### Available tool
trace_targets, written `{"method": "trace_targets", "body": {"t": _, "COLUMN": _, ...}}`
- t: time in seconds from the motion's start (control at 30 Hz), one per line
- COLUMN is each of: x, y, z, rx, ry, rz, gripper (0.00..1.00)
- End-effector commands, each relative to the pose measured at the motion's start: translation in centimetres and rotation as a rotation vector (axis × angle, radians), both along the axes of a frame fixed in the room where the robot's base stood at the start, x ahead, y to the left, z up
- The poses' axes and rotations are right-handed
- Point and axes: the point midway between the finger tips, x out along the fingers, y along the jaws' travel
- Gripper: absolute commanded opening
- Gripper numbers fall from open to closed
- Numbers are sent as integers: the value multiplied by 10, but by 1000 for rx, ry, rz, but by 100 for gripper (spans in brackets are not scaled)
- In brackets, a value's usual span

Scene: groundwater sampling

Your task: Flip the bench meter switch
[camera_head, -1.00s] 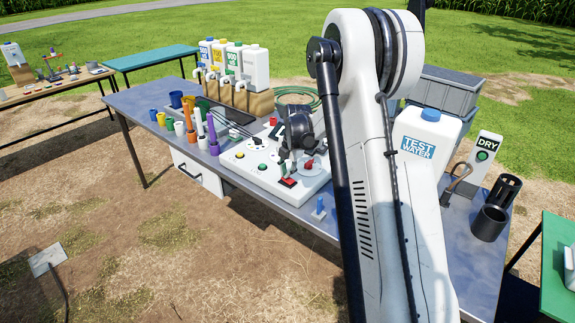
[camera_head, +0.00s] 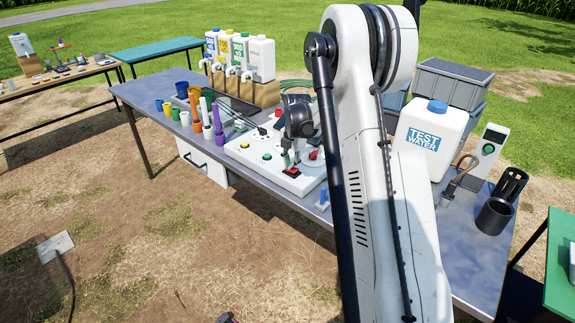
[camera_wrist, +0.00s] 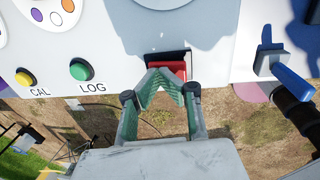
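The bench meter is a white panel (camera_head: 262,158) with coloured buttons on the long grey table. Its red switch (camera_head: 291,172) sits in a dark frame at the panel's front edge. In the wrist view the red switch (camera_wrist: 174,67) is at upper centre, partly covered by the fingertips. My gripper (camera_wrist: 168,76) has its green-grey fingers drawn together at the tips, with nothing seen between them. The tips are at the switch; I cannot tell whether they touch it. In the head view my gripper (camera_head: 289,158) is just above the switch, partly hidden by my arm.
A green LOG button (camera_wrist: 81,69) and yellow CAL button (camera_wrist: 25,77) lie left of the switch. A blue lever (camera_wrist: 290,80) is to the right. Coloured tubes (camera_head: 206,112), a TEST WATER jug (camera_head: 430,140) and a black cup (camera_head: 494,216) stand on the table.

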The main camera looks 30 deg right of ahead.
Motion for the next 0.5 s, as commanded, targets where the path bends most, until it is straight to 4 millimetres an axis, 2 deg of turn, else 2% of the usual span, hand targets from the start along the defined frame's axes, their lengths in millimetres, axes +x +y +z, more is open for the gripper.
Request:
{"method": "trace_targets", "body": {"t": 0.3, "x": -12, "y": -4, "z": 2, "rx": 0, "ry": 1, "rz": -1, "gripper": 0}}
{"method": "trace_targets", "body": {"t": 0.5, "x": -14, "y": -5, "z": 2, "rx": 0, "ry": 0, "rz": 0, "gripper": 0}}
